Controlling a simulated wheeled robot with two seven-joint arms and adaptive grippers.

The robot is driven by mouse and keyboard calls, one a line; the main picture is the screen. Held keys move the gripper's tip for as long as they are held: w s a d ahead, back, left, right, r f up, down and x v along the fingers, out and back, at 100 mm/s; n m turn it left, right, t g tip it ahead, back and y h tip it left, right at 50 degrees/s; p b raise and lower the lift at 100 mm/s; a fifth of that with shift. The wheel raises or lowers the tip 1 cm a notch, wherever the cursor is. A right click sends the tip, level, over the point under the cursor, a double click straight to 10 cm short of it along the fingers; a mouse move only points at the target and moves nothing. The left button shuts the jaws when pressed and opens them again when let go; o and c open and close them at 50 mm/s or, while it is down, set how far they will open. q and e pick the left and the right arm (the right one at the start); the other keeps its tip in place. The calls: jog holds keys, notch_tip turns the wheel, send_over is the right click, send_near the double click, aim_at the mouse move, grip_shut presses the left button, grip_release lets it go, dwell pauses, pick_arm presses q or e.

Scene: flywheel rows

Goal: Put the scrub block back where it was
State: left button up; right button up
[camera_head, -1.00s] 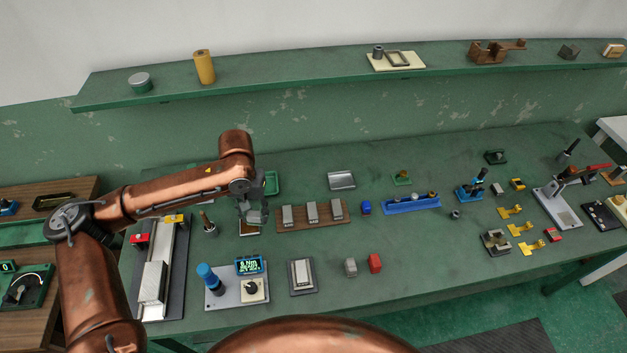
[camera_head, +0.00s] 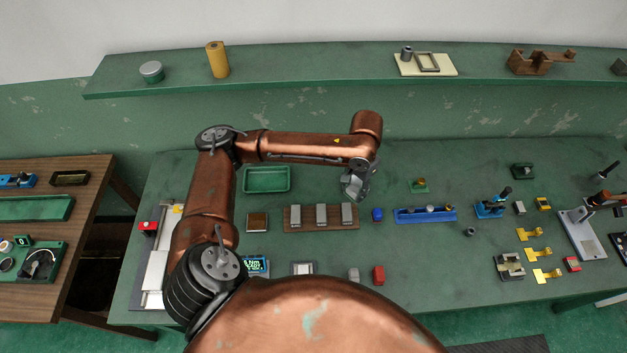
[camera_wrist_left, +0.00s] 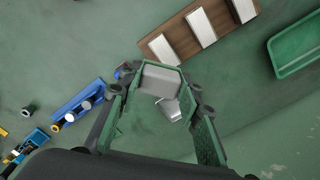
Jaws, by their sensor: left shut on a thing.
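My left gripper (camera_head: 352,190) hangs over the bench, behind and right of the wooden board with grey blocks. In the left wrist view its green fingers (camera_wrist_left: 160,92) are shut on a grey block, which I take as the scrub block (camera_wrist_left: 160,77). A paler grey shape (camera_wrist_left: 173,109) shows just past it; I cannot tell if it is part of the block or something below. In the head view the held block is hard to make out against the gripper. My right gripper is out of view.
A green tray (camera_head: 266,179) is behind left. A shelf (camera_head: 300,72) runs along the back.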

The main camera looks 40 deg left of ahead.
pick_arm(q)
jog(key=s+a+f+m+p, duration=0.3)
jog(key=s+a+p, duration=0.5)
jog(key=a, duration=0.5)
jog(key=w+a+f, duration=0.2)
jog(key=w+f, duration=0.1)
jog(key=w+a+f, duration=0.6)
jog(key=w, duration=0.1)
jog(key=shift+w+f, duration=0.1)
jog(key=shift+f, duration=0.2)
jog(key=shift+w+a+f, duration=0.15)
jog(key=shift+w+f, duration=0.15)
jog(key=shift+f, duration=0.15)
notch_tip(320, 180, down, 2)
jog(key=shift+f, duration=0.45)
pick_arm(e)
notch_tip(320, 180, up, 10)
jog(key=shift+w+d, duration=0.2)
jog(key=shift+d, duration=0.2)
pick_arm(q)
jog(key=shift+s+f, duration=0.1)
